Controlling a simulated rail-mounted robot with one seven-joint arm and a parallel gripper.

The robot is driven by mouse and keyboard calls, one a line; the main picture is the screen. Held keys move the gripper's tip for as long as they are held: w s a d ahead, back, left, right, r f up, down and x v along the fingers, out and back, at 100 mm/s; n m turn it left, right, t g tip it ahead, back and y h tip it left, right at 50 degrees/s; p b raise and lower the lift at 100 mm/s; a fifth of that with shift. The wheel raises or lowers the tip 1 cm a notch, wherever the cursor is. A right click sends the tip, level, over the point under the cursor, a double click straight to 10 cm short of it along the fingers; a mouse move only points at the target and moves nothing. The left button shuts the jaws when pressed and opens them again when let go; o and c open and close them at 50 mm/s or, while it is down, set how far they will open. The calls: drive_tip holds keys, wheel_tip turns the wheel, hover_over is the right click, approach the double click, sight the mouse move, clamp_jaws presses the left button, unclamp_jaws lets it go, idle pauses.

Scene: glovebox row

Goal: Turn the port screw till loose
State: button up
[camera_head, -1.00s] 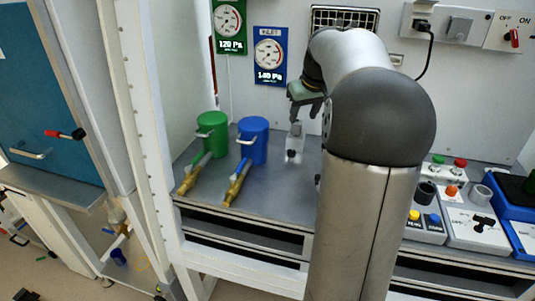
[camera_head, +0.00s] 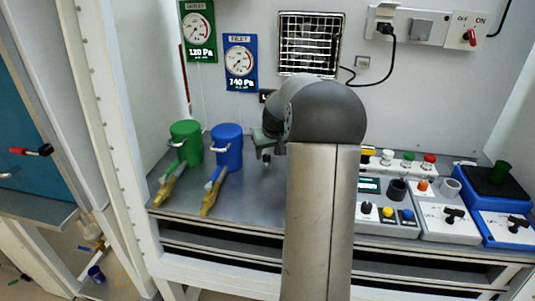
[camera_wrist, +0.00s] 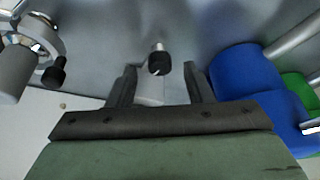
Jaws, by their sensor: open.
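In the wrist view, a black-headed screw (camera_wrist: 159,63) with a slot and a short metal shank shows ahead of a pale grey block (camera_wrist: 150,90). My gripper (camera_wrist: 158,67) is open. Its two dark fingers stand on either side of the screw, with gaps on both sides, and touch nothing that I can see. A second black knob sits on a round grey fitting (camera_wrist: 17,70) at the left. Which of the two is the port screw I cannot tell for sure. In the head view my gripper (camera_head: 266,150) is small and partly hidden behind my arm.
A blue cylinder (camera_head: 227,147) and a green cylinder (camera_head: 186,142) with brass-ended hoses stand left of my gripper. Control boxes with knobs (camera_head: 388,211) stand at the right.

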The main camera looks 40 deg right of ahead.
drive_tip(key=shift+x, duration=0.8)
drive_tip(key=c, duration=1)
drive_tip(key=shift+d+n, duration=0.1)
drive_tip(key=shift+n, duration=0.3)
drive_tip(key=n+y, duration=0.1)
drive_tip(key=n, duration=0.1)
drive_tip(key=n+y, duration=0.1)
drive_tip(key=n, duration=0.1)
drive_tip(key=shift+d+n, duration=0.2)
drive_tip(key=shift+n, duration=0.2)
drive_tip(key=n+y+p, duration=0.1)
drive_tip(key=n, duration=0.2)
drive_tip(key=n+g+y, duration=0.1)
drive_tip(key=n, duration=0.2)
drive_tip(key=shift+w+d+p, duration=0.1)
drive_tip(key=shift+d+p, duration=0.1)
drive_tip(key=shift+p, duration=0.2)
